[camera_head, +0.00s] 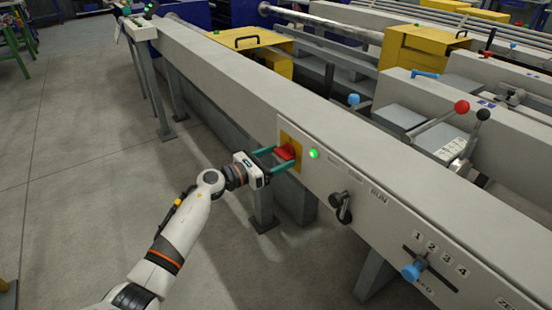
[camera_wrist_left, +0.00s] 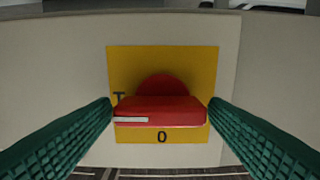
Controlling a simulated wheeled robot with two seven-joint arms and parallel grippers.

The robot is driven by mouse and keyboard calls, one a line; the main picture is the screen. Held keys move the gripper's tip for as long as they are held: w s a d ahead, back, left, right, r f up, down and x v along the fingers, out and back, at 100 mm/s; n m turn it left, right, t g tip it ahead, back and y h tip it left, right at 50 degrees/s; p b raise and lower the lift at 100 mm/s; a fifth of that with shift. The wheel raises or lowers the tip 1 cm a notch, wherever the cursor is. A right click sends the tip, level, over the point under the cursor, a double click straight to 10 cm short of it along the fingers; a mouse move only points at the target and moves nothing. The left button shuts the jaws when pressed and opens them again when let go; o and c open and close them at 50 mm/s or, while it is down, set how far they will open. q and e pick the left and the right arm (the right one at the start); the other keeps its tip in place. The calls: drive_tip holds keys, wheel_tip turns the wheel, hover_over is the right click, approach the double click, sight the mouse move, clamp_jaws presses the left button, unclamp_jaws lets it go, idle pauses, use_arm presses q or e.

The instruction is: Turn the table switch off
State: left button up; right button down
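The table switch (camera_wrist_left: 160,112) is a red rotary handle on a yellow plate (camera_wrist_left: 190,65). Its bar lies level, with a white mark at its left end, beside a partly hidden letter; an "O" is printed below it. In the head view the switch (camera_head: 286,152) is on the front face of the long grey table. My left gripper (camera_wrist_left: 160,115) is open, its green fingers at either end of the red bar; I cannot tell whether they touch it. The left gripper also shows in the head view (camera_head: 278,160). My right gripper is not in view.
A lit green lamp (camera_head: 313,154) is just right of the switch. Further right on the table face are a black knob (camera_head: 341,205) and a blue-knobbed lever (camera_head: 412,271) in a numbered slot. Bare floor (camera_head: 90,180) lies to the left.

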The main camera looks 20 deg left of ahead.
use_arm(q)
drive_tip(key=c, duration=0.7)
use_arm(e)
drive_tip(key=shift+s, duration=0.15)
